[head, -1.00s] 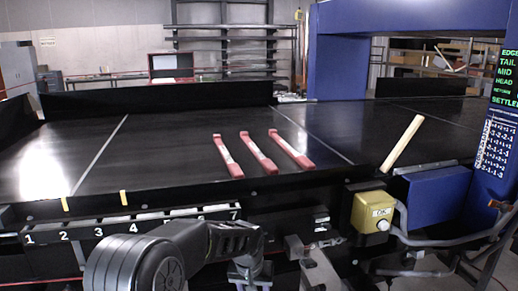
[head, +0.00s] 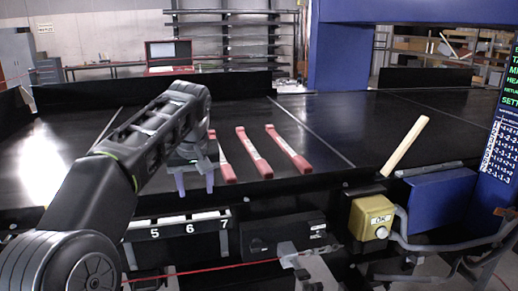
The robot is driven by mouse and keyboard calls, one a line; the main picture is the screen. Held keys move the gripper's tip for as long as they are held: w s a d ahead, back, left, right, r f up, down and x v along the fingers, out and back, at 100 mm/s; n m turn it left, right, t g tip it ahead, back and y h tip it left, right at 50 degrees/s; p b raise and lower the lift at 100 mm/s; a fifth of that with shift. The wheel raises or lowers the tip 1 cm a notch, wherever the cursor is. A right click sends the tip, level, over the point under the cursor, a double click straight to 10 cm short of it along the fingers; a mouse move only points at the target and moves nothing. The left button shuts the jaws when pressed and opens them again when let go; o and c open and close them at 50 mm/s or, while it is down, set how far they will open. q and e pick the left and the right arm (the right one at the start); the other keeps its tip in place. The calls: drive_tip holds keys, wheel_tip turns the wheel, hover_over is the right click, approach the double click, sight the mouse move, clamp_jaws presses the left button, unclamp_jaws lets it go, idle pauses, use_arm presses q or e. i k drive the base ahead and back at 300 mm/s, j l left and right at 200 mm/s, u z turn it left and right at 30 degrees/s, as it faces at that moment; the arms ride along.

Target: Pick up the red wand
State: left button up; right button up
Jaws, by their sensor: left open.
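Three red wands with pale middle bands lie side by side on the black conveyor belt in the head view. The left one (head: 224,168) is partly hidden behind my left gripper. The middle wand (head: 254,153) and the right wand (head: 288,148) are in plain view. My left gripper (head: 195,186) is open, its fingers pointing down, just left of the left wand near the belt's front edge. Nothing shows between its fingers. I cannot tell whether it touches the wand. I cannot make out my right gripper.
A blue frame (head: 340,60) spans the belt. A numbered rack (head: 178,227) runs along the front, partly behind my arm.

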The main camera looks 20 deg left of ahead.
sight(267, 173)
drive_tip(key=i, duration=1.25)
